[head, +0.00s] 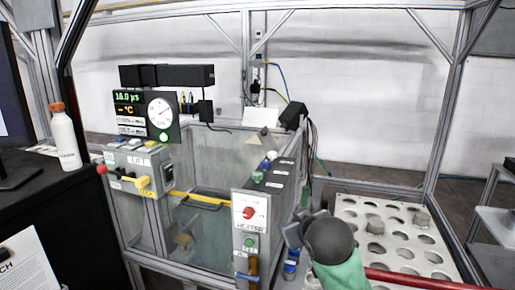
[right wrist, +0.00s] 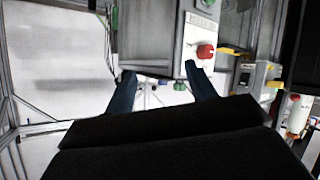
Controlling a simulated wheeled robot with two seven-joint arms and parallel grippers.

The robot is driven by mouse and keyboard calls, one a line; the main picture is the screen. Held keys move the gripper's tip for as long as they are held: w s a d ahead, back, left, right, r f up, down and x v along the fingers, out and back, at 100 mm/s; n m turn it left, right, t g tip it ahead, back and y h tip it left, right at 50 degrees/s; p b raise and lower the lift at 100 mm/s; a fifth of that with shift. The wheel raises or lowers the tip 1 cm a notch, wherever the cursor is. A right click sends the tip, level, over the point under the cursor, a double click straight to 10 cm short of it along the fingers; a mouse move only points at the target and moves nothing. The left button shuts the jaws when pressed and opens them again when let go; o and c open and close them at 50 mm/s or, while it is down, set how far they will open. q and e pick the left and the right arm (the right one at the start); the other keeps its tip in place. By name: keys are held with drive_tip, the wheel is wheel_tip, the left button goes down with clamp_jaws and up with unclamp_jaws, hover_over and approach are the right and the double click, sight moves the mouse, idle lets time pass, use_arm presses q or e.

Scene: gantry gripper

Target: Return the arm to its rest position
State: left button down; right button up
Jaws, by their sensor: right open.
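My right arm comes in at the bottom right of the head view, with a dark round wrist joint and a green link below it. My right gripper shows in the right wrist view (right wrist: 160,84), with two dark blue fingers spread apart and nothing visible between them. In the head view the wrist is just right of the heater box (head: 248,228), which has a red knob (head: 248,213). That red knob also shows beyond the fingers in the right wrist view (right wrist: 205,51). I cannot tell the exact gap to the box. My left gripper is not in view.
A perforated metal plate (head: 431,257) lies right of the arm, with a red bar in front. A clear-walled enclosure (head: 205,235) and a control box with a yellow handle (head: 142,182) are left. A white bottle (head: 65,140) stands on the black table. Frame posts surround the cell.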

drive_tip(key=s+d+f+m+g, duration=0.1)
drive_tip(key=s+f+g, duration=0.1)
drive_tip(key=s+f, duration=0.55)
drive_tip(key=s+d+f+m+g, duration=0.15)
drive_tip(key=s+f, duration=0.25)
drive_tip(key=f, duration=0.6)
drive_tip(key=s+d+f+g, duration=0.2)
drive_tip(key=s+f, duration=0.3)
drive_tip(key=f, duration=0.4)
drive_tip(key=s+f+g, duration=0.2)
drive_tip(key=s+f, duration=0.4)
drive_tip(key=s, duration=0.4)
drive_tip(key=s+f+g, duration=0.2)
drive_tip(key=s+f, duration=0.5)
drive_tip(key=s, duration=0.2)
drive_tip(key=shift+s+a+f+g+p, duration=0.25)
drive_tip(key=shift+s+g+p, duration=0.05)
drive_tip(key=shift+s+g, duration=0.1)
